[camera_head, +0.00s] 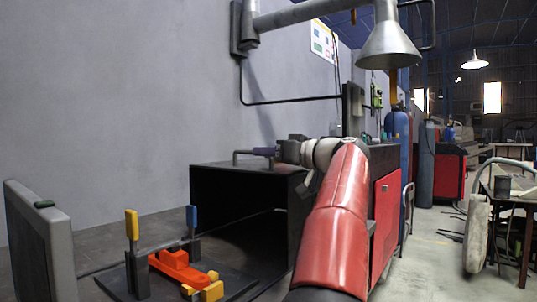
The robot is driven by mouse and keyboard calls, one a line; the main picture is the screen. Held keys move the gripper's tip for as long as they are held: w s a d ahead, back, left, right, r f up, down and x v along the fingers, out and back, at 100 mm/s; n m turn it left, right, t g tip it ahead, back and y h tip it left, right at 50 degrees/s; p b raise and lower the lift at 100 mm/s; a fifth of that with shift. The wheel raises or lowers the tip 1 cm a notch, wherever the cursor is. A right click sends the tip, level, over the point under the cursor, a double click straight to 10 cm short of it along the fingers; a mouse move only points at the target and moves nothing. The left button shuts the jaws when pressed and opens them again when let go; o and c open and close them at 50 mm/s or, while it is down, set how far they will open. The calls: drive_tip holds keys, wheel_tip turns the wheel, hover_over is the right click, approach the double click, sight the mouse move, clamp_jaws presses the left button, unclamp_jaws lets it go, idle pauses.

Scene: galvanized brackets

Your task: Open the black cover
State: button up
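My red arm reaches up from the bottom, and my gripper (282,151) is at the right end of the handle, at or very near the purple section. Its fingers are too small and overlapped to tell whether they are closed on the handle. My arm hides the cover's right side.
Left of the cover is a fixture with yellow (132,224) and blue (192,217) uprights and red and yellow parts (175,268). A grey panel (40,235) stands far left. A red cabinet (386,215) and gas cylinders (426,165) are right. A lamp hood (388,45) hangs above.

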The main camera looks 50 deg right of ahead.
sight(296, 171)
drive_tip(key=s, duration=0.5)
drive_tip(key=s+d, duration=0.1)
drive_tip(key=s, duration=0.1)
drive_tip(key=shift+s+b, duration=0.35)
drive_tip(key=shift+b, duration=0.05)
